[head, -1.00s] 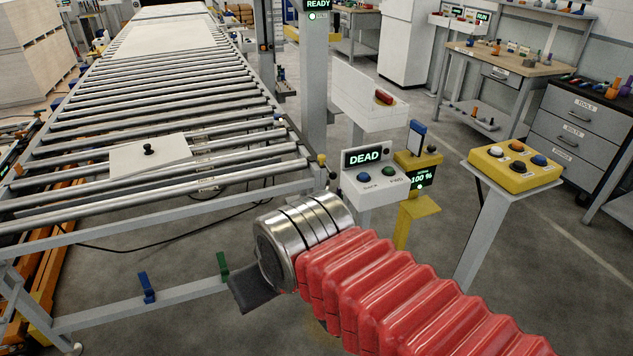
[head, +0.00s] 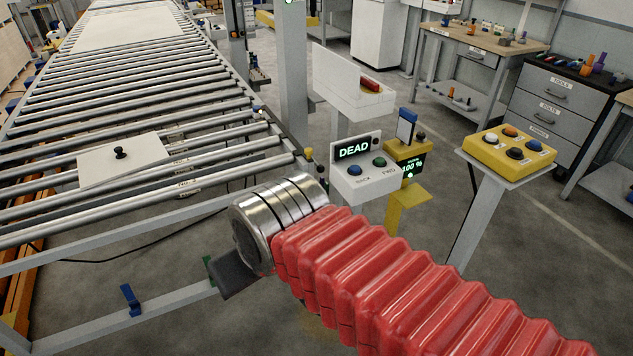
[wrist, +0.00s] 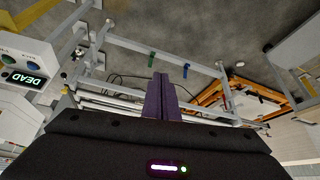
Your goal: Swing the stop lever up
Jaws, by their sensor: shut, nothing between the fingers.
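A blue lever (head: 131,300) and a green lever (head: 207,268) stand on the low grey rail at the near end of the roller conveyor. Neither shows a readable label, so I cannot tell which is the stop lever. In the wrist view the green lever (wrist: 151,59) and the blue lever (wrist: 186,71) both stand out from the rail, beyond my fingertips. My gripper (head: 235,277) is dark, shut and empty. In the head view it overlaps the rail and partly hides the green lever. In the wrist view my closed fingers (wrist: 161,80) point toward the rail, apart from both levers.
The roller conveyor (head: 60,218) carries a white plate (head: 150,150) with a black knob. A control box reading DEAD (head: 353,150) and a yellow button box (head: 480,150) stand to the right. Open floor lies around the button box's post.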

